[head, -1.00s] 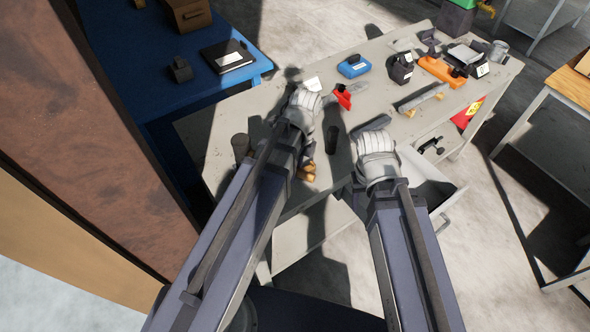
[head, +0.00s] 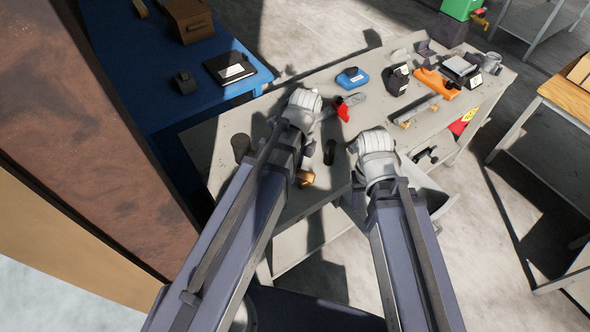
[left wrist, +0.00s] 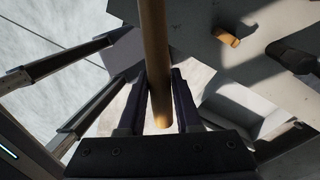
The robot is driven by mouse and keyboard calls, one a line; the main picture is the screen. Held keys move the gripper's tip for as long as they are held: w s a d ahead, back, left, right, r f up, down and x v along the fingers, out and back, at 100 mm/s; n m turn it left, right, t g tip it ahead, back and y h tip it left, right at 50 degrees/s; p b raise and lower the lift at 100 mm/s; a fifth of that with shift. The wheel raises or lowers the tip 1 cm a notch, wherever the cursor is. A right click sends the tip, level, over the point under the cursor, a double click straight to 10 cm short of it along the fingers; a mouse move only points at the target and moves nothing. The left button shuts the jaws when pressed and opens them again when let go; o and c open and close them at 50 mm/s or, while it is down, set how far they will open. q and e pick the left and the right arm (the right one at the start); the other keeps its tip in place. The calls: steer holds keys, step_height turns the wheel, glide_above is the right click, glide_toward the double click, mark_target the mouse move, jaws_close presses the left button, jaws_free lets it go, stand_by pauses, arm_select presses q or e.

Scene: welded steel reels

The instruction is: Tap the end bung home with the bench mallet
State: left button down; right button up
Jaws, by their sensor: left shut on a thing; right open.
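My left gripper (left wrist: 161,98) is shut on a round wooden handle in the left wrist view, which I take to be the mallet's handle (left wrist: 154,45). The handle runs up out of that view, so the mallet's head is hidden there. In the head view the left gripper (head: 303,110) is over the bench, its fingers masked by my wrist. My right gripper (head: 376,145) is over the bench's near edge, open, its fingertips hidden. A small tan piece (head: 305,179) shows beside my left arm. I cannot make out the end bung for certain.
The grey bench (head: 215,165) carries a dark cup-like cylinder (head: 240,146), a small black cylinder (head: 330,152), a red item (head: 342,109), a blue item (head: 352,78) and an orange tool (head: 436,83). A blue table (head: 150,115) stands left. A brown pillar (head: 110,140) is close on the left.

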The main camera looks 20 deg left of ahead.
arm_select(q)
steer(key=shift+f, duration=0.1)
step_height(320, 180, down, 8)
steer(key=b, duration=0.8)
step_height(320, 180, up, 10)
steer(key=p, duration=0.9)
steer(key=shift+p, duration=0.35)
steer(key=shift+f, duration=0.1)
steer(key=shift+s, duration=0.1)
